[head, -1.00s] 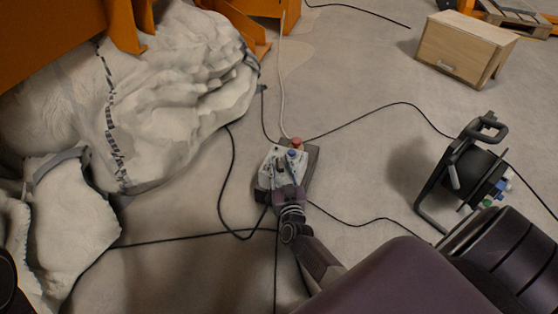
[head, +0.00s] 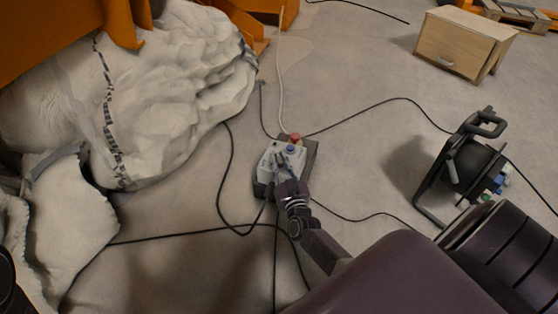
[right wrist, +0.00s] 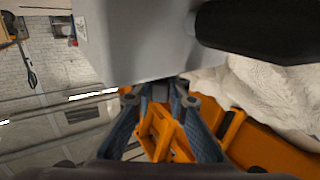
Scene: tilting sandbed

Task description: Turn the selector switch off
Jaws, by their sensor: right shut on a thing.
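The control box (head: 267,160) is a small light grey box on a dark base on the floor, at the middle of the head view. It carries a red button (head: 295,138) and a blue button (head: 291,149). My right gripper (head: 282,161) reaches onto its top face from the lower right and is shut on the selector switch, which is mostly hidden by the fingers. In the right wrist view the gripper's fingertips (right wrist: 161,98) are at the edge of the grey box (right wrist: 140,40). My left gripper does not show.
White bulk bags (head: 170,95) fill the left. Black cables cross the floor around the box. A cable reel (head: 470,165) stands at the right and a wooden cabinet (head: 455,45) at the upper right. Bare floor lies between them.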

